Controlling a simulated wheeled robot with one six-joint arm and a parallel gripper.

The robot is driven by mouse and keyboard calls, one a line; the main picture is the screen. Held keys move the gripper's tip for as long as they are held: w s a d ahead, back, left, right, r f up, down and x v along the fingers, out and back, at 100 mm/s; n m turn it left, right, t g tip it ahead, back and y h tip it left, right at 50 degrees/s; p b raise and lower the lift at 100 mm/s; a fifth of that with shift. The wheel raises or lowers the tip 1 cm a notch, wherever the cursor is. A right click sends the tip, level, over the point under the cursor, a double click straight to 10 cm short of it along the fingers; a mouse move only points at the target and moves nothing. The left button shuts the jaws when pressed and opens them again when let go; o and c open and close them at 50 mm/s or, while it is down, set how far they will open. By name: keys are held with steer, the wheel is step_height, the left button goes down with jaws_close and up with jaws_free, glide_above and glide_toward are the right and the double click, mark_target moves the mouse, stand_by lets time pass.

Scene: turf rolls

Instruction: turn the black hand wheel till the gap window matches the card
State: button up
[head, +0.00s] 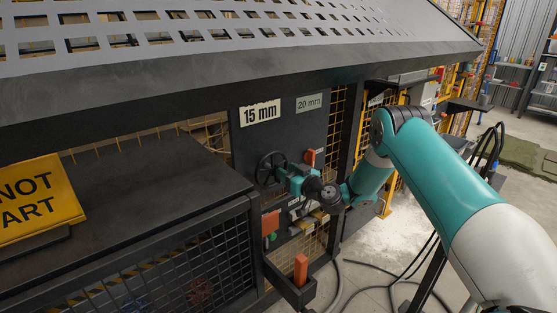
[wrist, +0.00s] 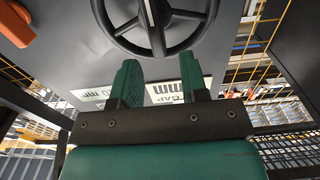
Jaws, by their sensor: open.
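The black hand wheel (head: 268,169) stands out from a dark panel and also shows at the top of the wrist view (wrist: 160,50). My gripper (head: 284,174) is at the wheel's right side in the head view. In the wrist view my gripper (wrist: 160,80) is open, with its green fingers apart and empty below the near rim; contact cannot be told. A pale plate (head: 260,113) above the wheel reads "15 mm". A greenish plate (head: 308,103) to its right reads "20 mm". The wrist view shows a plate with "GAP" and "mm" (wrist: 178,92) upside down, partly hidden by a finger.
An orange handle (head: 310,157) sits right of the wheel. A yellow sign (head: 38,200) and black mesh guard (head: 190,270) stand at left. Cables (head: 385,278) lie on the floor.

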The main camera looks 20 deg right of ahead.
mark_target(278, 165)
steer(key=shift+p+x, duration=0.35)
steer(key=shift+x, duration=2)
steer(key=c, duration=0.7)
steer(key=shift+s, duration=0.1)
jaws_close()
steer(key=shift+f, duration=0.15)
